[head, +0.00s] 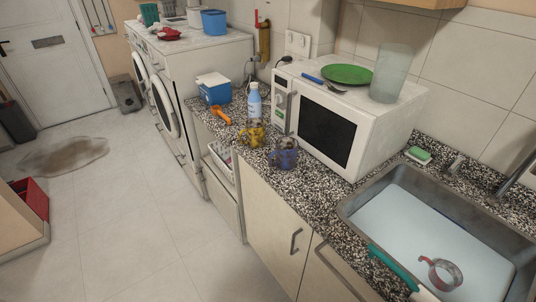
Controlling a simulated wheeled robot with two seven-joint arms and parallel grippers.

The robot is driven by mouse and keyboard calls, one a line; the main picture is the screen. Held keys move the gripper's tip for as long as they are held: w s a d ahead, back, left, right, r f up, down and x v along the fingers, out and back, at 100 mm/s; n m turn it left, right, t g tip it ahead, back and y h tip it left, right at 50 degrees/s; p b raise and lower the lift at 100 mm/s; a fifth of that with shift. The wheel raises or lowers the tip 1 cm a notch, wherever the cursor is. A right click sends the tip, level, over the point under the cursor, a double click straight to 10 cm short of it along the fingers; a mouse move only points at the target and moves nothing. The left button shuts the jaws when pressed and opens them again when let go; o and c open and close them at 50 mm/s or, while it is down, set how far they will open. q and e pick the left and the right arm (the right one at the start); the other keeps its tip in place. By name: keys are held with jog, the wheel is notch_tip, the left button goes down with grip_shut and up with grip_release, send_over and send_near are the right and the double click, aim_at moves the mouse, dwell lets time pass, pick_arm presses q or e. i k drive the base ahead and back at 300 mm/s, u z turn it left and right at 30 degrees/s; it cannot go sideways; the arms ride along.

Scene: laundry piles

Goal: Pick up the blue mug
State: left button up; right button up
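The blue mug (284,158) stands on the speckled countertop (313,192), in front of the microwave and near the counter's front edge. Something brownish shows at its top; I cannot tell what it is. A yellow patterned mug (251,134) stands just behind it to the left. Neither of my grippers is in view, so their state and distance from the mug do not show.
The white microwave (366,118) stands right behind the blue mug. A blue-and-white bottle (254,101) and an orange utensil (221,115) are farther left. The sink (377,203), holding a reddish cup (440,273), is at right. Open floor (135,210) lies left.

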aim_at(286, 147)
jog(key=k, duration=0.65)
jog(key=z, duration=0.35)
jog(key=i, duration=1.1)
jog(key=z, duration=0.75)
